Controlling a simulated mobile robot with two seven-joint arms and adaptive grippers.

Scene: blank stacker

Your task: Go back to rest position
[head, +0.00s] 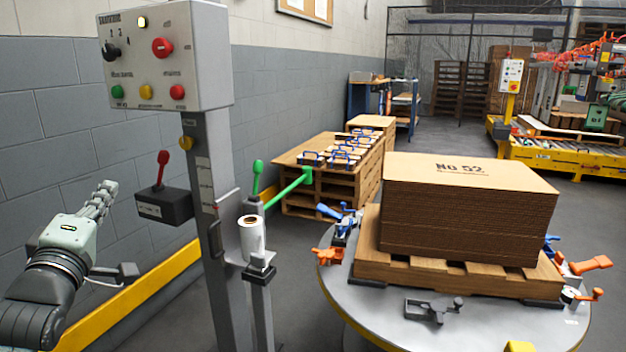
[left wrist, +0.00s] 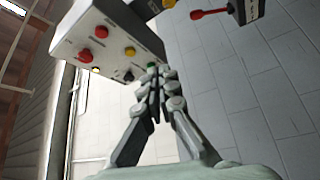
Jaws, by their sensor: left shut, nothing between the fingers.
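My left gripper (head: 105,192) is at the left of the head view, pointing up and to the right. Its fingers are shut with nothing between them. It stands apart from the grey control box (head: 165,60), below and to the left of it. In the left wrist view the shut fingers (left wrist: 158,85) point up, and the control box (left wrist: 110,40) with its red, yellow and green buttons shows beyond them. My right gripper is not in view.
The control post (head: 205,200) carries a red-knobbed lever (head: 162,168) and a green-handled lever (head: 258,172). A round metal table (head: 400,325) holds a pallet with stacked cardboard (head: 470,210) and clamps. A yellow rail (head: 130,300) runs along the wall. Grey floor lies between post and pallets.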

